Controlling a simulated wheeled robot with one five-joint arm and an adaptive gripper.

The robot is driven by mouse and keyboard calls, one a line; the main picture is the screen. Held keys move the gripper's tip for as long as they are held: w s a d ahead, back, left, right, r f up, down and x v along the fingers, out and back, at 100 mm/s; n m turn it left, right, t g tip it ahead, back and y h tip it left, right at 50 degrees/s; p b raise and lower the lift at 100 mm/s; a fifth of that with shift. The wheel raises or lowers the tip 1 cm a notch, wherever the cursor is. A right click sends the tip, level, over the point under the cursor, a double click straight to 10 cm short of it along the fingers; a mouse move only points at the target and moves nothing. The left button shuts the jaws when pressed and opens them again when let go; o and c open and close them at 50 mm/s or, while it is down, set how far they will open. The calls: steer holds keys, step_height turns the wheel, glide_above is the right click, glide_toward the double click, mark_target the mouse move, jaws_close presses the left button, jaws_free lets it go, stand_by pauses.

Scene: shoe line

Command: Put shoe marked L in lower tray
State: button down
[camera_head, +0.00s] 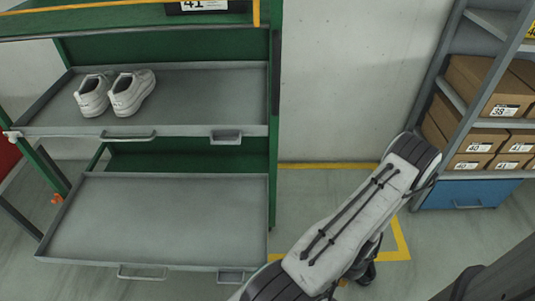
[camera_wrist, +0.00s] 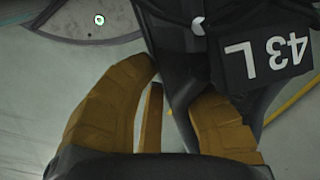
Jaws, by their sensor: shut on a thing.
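My gripper (camera_wrist: 172,100) has brown fingers and is shut on a black shoe (camera_wrist: 165,45) with a dark tag reading "43 L" (camera_wrist: 272,58). The tag hangs at the upper right of the wrist view, and only part of the shoe shows. In the head view my arm hides most of the gripper and shoe; a small dark part shows beside the arm's lower right. The lower tray (camera_head: 160,215) of the green rack is grey, shallow and empty. It lies to the left of my arm, and the gripper is outside it.
The upper tray (camera_head: 200,95) above holds a pair of white shoes (camera_head: 115,93). The green rack post (camera_head: 274,120) stands at the trays' right edge. A grey shelf with brown boxes (camera_head: 480,100) and a blue drawer (camera_head: 465,195) stands at the right. Yellow floor lines mark the ground between.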

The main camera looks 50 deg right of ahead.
steer(key=w+d+r+n, duration=0.1)
steer(key=w, duration=0.1)
steer(key=w+d+r+n+b, duration=0.1)
steer(key=w+d+r+n, duration=0.1)
steer(key=w, duration=0.1)
steer(key=shift+w+d, duration=0.35)
steer(key=shift+d, duration=0.05)
steer(key=w+d+r+n+b, duration=0.1)
steer(key=w+r+n+b, duration=0.15)
steer(key=w, duration=0.55)
steer(key=w+d+r+n+b, duration=0.1)
steer(key=w+r+n, duration=0.2)
steer(key=w, duration=0.5)
steer(key=w+a+r+n+b, duration=0.2)
steer(key=w+a+r, duration=0.15)
steer(key=w, duration=0.45)
steer(key=w+a+r+n+b, duration=0.2)
steer(key=w+a+n, duration=0.15)
steer(key=w, duration=0.55)
steer(key=w+a+r+n+b, duration=0.25)
steer(key=w+a, duration=0.35)
steer(key=a, duration=0.7)
steer(key=w+a+r+n+b, duration=0.1)
steer(key=w+a+n, duration=0.35)
steer(key=a, duration=0.95)
step_height(320, 180, up, 22)
steer(key=s+p, duration=0.1)
steer(key=p, duration=2.9)
steer(key=shift+s+d+f, duration=0.15)
steer(key=shift+f, duration=0.1)
